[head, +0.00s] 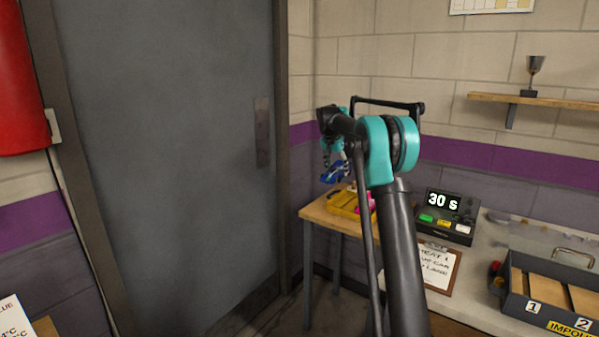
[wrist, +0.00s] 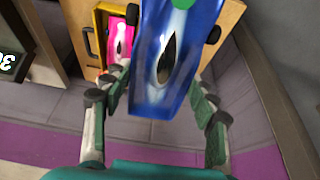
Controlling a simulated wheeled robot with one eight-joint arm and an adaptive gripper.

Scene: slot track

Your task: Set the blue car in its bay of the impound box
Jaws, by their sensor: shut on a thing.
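The blue car (head: 333,175) is held in the air by my gripper (head: 333,162), above the far left end of the table. In the wrist view the blue car (wrist: 178,65) lies between the two fingers of my gripper (wrist: 163,88), which is shut on it. The car has a dark oval on top and a green spot near its far end. The impound box (head: 521,313) is at the lower right in the head view, well away from the gripper. Its bays numbered 1 and 2 show with bare wooden floors; the rest is cut off by the frame.
A yellow tray (head: 341,203) with a pink car (head: 371,202) stands below my gripper. A black timer (head: 447,214) reading 30 s and a clipboard (head: 438,264) lie between tray and box. A grey door (head: 170,150) is to the left.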

